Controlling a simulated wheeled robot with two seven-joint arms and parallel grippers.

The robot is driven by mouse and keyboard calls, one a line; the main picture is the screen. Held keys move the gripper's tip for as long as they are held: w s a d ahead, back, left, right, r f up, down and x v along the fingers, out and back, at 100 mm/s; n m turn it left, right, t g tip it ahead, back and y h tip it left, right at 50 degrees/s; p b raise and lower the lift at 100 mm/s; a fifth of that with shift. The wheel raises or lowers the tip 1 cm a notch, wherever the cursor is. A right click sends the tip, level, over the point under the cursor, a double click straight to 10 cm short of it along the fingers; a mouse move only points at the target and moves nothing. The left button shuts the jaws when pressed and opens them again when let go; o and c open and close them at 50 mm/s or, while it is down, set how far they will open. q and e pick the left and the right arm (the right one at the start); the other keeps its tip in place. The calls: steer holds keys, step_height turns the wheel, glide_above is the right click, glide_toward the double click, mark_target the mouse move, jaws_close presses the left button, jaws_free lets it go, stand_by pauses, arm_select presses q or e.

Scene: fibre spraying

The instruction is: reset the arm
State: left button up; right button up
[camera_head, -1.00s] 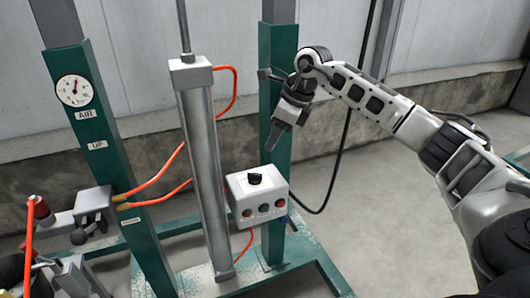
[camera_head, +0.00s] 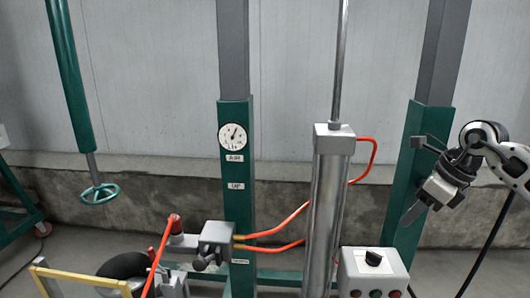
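My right arm comes in from the right edge. Its gripper (camera_head: 411,216) points down and left, in front of the right green post (camera_head: 402,245) and above the white control box (camera_head: 372,272). It looks apart from the box. The fingers show edge-on as one narrow shape, so I cannot tell whether they are open or shut. The control box carries a black knob and several coloured buttons. My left gripper is not in view.
A metal cylinder (camera_head: 327,210) stands between the green posts, with orange hoses (camera_head: 275,230) beside it. A pressure gauge (camera_head: 232,136) is on the middle post. A green handwheel (camera_head: 100,193) hangs at the left. A yellow bar (camera_head: 80,278) is at lower left.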

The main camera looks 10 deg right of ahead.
steer(key=s+a+m+t+y+p, duration=0.3)
steer(key=a+m+y, duration=0.45)
steer(key=a, duration=0.65)
steer(key=s+a+m+t+y+p, duration=0.25)
steer(key=a+m+t+y, duration=0.5)
steer(key=a, duration=0.65)
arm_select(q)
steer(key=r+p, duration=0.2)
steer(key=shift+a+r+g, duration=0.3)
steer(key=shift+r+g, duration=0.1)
arm_select(e)
steer(key=s+d+f+m+g+h, duration=0.1)
steer(key=s+d+f+m+h, duration=0.1)
steer(key=s+f+m+h, duration=0.5)
steer(key=s+d+f+m+g+h, duration=0.2)
steer(key=s+f+m+h, duration=0.5)
steer(key=m, duration=1.2)
step_height(320, 180, down, 4)
steer(key=shift+s+r+m+h, duration=0.2)
steer(key=shift+s+m+h, duration=0.15)
steer(key=shift+s, duration=0.2)
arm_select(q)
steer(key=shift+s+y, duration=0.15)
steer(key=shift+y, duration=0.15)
